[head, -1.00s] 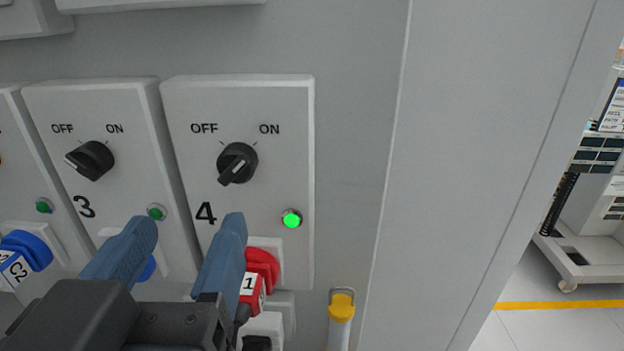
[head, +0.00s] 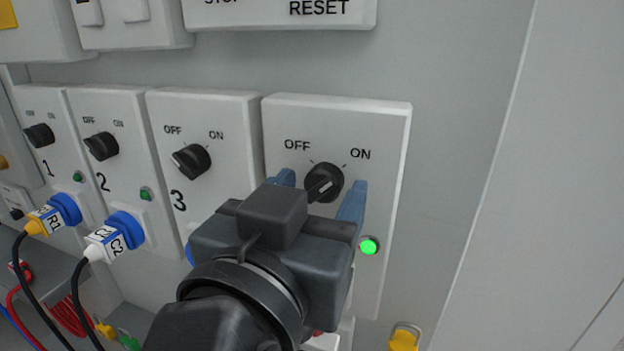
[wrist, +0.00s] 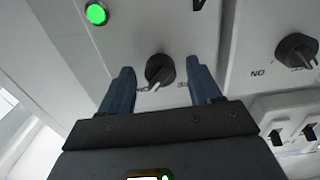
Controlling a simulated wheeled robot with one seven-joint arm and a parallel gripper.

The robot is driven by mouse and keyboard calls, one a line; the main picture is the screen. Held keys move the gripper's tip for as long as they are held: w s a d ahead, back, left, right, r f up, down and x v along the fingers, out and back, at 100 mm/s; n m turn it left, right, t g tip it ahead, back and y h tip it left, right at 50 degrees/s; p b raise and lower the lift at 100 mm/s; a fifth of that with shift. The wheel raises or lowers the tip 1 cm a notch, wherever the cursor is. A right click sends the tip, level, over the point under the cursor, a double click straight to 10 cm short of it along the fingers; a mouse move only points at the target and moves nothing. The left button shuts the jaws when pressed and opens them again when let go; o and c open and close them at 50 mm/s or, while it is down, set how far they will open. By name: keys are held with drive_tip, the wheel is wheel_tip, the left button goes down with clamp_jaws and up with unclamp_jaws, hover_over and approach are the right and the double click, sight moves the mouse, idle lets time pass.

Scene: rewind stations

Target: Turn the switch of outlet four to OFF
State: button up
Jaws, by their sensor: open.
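Outlet four's panel (head: 390,130) has a black rotary switch (head: 324,183) with OFF at upper left and ON at upper right. The knob's grip slants from lower left to upper right, in line with ON. The green lamp (head: 369,246) beside it is lit. My gripper (head: 320,183) is open, its blue fingers on either side of the knob. The wrist view shows the knob (wrist: 158,70) between the spread fingertips; contact cannot be made out. My gripper body hides the number and most of the socket below.
Outlet three's panel (head: 230,110), with its own black knob (head: 191,161), stands close on the left. Plugs with cables fill outlets one and two (head: 125,230). A RESET box (head: 280,12) juts out above. Bare grey wall (head: 460,130) is free on the right.

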drive_tip(key=shift+c, duration=0.4)
drive_tip(key=c, duration=1)
drive_tip(key=shift+o, duration=0.2)
drive_tip(key=shift+p, duration=0.3)
drive_tip(key=n+p, duration=0.4)
drive_tip(key=shift+r+n, duration=0.25)
drive_tip(key=shift+n, duration=0.15)
drive_tip(key=n+p, duration=0.4)
drive_tip(key=p, duration=0.1)
drive_tip(key=n+p, duration=0.5)
drive_tip(key=shift+f+n+p, duration=0.15)
drive_tip(key=shift+n+p, duration=1.55)
drive_tip(key=shift+n, duration=0.3)
